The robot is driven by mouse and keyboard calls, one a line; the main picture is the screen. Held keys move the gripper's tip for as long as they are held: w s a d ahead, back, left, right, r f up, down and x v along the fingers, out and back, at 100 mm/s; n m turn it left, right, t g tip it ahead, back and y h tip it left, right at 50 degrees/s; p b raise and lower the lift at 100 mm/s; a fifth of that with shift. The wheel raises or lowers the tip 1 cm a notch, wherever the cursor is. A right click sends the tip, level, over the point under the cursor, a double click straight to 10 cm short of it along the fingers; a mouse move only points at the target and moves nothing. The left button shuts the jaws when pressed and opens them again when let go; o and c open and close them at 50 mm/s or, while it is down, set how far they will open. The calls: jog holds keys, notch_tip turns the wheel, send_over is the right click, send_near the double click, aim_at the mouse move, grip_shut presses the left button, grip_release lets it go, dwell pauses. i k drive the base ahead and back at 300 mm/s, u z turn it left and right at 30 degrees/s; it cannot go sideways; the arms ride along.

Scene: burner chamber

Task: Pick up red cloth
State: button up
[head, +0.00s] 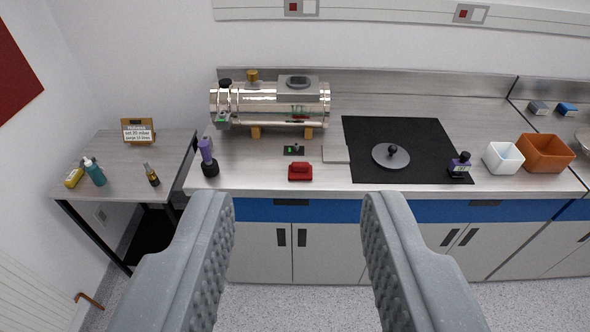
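A small red thing (300,172), which looks like the folded red cloth, lies near the front edge of the steel counter, left of the black hob. A raised darker red part shows on its top. My gripper (298,215) is open and empty. Its two grey fingers stand wide apart in the foreground, in front of the counter. The red thing shows in the gap between them, beyond the fingertips and not touched.
A shiny metal cylinder chamber (270,105) stands behind the cloth. A purple and black tool (208,158) stands to the left, a small black switch box (294,150) and a grey plate (335,154) close by. The black hob (425,135) is to the right. Bottles stand on the side table (120,185).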

aim_at(297, 171)
jog(key=i, duration=0.95)
jog(key=z, duration=0.05)
